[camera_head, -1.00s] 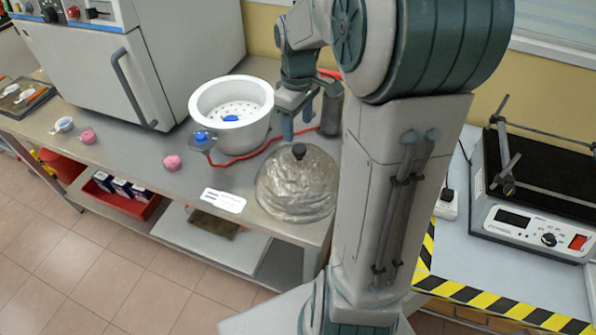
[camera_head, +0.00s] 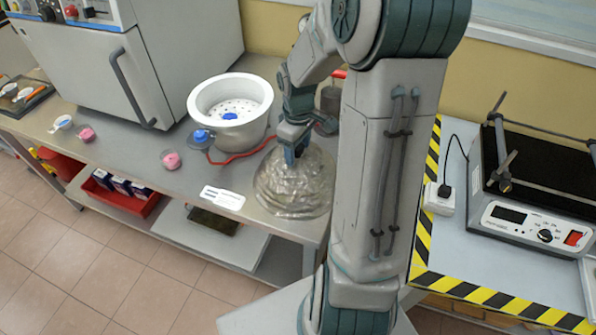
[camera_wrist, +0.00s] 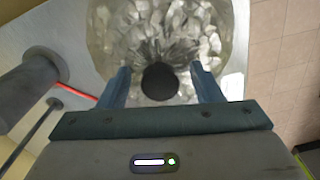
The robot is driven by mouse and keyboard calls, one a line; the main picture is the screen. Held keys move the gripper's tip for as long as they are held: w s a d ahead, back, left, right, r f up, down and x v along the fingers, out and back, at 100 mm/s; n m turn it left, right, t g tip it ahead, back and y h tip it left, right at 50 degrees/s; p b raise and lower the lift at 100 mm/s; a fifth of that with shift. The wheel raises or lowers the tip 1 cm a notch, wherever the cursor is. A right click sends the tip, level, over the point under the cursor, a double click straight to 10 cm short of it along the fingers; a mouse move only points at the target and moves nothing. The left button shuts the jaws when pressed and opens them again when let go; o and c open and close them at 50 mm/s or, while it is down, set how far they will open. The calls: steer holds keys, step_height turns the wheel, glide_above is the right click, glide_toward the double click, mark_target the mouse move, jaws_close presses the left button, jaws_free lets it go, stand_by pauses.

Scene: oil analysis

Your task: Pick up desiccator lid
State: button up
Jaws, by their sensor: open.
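The desiccator lid (camera_head: 290,195) is a clear, wrinkled glass dome. It rests on the metal bench near its front right corner, and it also shows in the wrist view (camera_wrist: 205,40). Its black knob (camera_wrist: 160,81) lies between my gripper's fingers in the wrist view, with a gap on both sides. My gripper (camera_head: 292,155) is open and points down over the top of the lid. It hides the knob in the head view. The white desiccator base (camera_head: 203,97), with a perforated plate inside, stands open to the left and behind the lid.
A red hose (camera_head: 235,158) runs along the bench by the base. A grey cylinder (camera_head: 330,98) stands behind the lid. A label card (camera_head: 222,198) lies near the front edge. A large oven (camera_head: 165,60) stands at the back left, with small pink-filled dishes (camera_head: 172,160) before it.

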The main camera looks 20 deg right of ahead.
jaws_close()
steer(key=shift+r, duration=0.15)
